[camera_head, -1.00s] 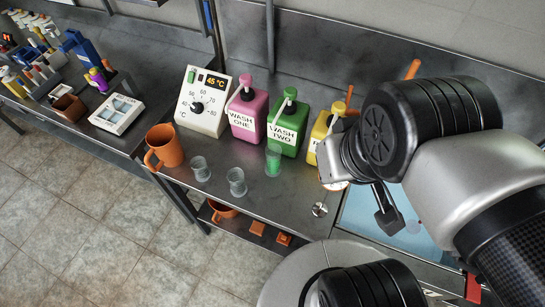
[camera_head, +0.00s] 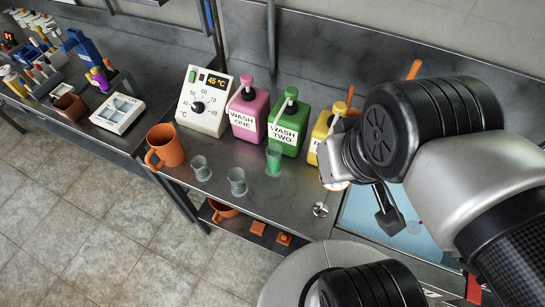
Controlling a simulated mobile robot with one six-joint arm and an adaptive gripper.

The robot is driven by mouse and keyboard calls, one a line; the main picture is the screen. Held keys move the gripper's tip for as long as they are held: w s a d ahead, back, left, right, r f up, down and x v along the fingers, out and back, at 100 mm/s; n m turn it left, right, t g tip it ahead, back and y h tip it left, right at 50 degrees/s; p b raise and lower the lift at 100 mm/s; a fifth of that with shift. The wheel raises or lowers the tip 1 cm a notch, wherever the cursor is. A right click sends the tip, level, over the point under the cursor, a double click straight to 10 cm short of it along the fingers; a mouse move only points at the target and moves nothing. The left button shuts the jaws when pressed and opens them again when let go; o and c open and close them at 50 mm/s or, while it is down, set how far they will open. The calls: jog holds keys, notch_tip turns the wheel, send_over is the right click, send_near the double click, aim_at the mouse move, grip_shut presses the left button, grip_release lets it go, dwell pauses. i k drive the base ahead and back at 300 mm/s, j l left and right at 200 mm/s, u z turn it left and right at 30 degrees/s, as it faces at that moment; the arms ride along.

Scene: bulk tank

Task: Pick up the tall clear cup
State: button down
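Three clear cups stand upright on the metal bench. The tallest-looking clear cup (camera_head: 274,160) is in front of the green bottle, which shows through it. Two shorter clear cups stand to its left: one near the front edge (camera_head: 237,181) and one by the orange jug (camera_head: 201,168). My gripper (camera_head: 378,207) hangs to the right of the cups, over the bench and the blue basin, apart from all the cups. One dark finger shows; the rest is hidden by my arm, so its opening cannot be judged. I see nothing held in it.
Behind the cups stand a white temperature unit (camera_head: 203,102), a pink bottle (camera_head: 248,112), a green bottle (camera_head: 288,125) and a yellow bottle (camera_head: 319,132). An orange jug (camera_head: 165,147) is at left. The blue basin (camera_head: 362,212) lies at right.

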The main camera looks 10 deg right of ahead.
aim_at(274, 151)
jog(key=j, duration=0.65)
jog(key=k+j, duration=0.15)
jog(key=j, duration=1.1)
jog(key=k+z, duration=0.05)
